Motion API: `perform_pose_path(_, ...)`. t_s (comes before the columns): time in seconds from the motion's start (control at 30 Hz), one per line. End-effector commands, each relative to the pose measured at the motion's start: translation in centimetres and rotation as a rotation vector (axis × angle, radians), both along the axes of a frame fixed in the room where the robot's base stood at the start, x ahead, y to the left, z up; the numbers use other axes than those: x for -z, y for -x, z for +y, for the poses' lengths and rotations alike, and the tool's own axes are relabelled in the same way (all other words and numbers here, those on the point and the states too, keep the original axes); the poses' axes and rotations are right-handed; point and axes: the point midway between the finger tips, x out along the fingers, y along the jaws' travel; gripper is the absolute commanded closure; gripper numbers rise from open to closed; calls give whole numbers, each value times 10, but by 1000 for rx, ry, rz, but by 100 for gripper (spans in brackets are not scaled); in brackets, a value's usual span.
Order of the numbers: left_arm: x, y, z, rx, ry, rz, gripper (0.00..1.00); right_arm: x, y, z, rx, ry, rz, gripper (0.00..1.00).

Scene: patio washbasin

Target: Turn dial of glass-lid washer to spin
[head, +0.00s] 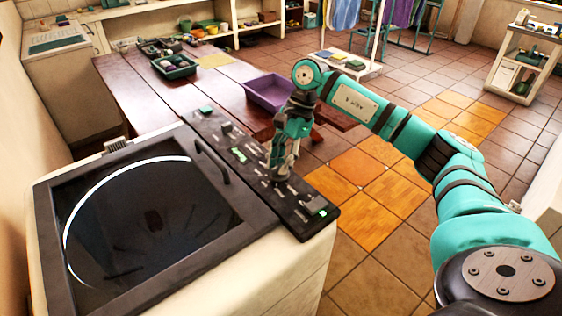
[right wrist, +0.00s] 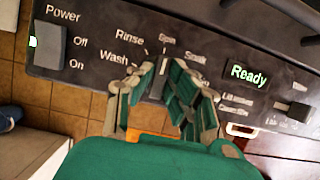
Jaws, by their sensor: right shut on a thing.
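The glass-lid washer (head: 290,270) stands at lower left in the head view, its dark glass lid (head: 140,220) closed. Its black control panel (head: 215,140) runs along the right side of the top. My right gripper (head: 279,178) points down onto the middle of this panel. In the right wrist view my right gripper (right wrist: 158,100) is shut on the dark dial (right wrist: 158,82), which is partly hidden between the fingers. The labels Rinse, Wash, Soak and a small one reading like Spin surround it. The dial's ridge appears roughly upright, towards the top label. My left gripper is not in view.
In the right wrist view a power switch (right wrist: 49,46) is at left and a lit Ready display (right wrist: 249,75) at right. A wooden table (head: 130,85) with a purple bin (head: 270,92) stands behind the washer. Tiled floor (head: 400,270) is clear at right.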

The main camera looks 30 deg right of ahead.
Motion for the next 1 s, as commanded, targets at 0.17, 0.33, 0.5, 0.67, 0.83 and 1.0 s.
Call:
perform_pose_path(0.17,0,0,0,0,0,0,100,1,0,0,-1,0,2,65)
perform_pose_path(0.33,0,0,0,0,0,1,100,1,0,0,1,0,1,62)
perform_pose_path(0.5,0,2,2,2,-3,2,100,-2,0,-1,1,1,0,62)
perform_pose_path(0.67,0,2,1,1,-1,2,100,-22,-2,-9,2,1,-3,62)
perform_pose_path(0.83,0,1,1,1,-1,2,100,-57,-3,-23,3,-1,-4,62)
perform_pose_path(1.0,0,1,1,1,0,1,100,-87,-4,-36,1,0,-3,62)
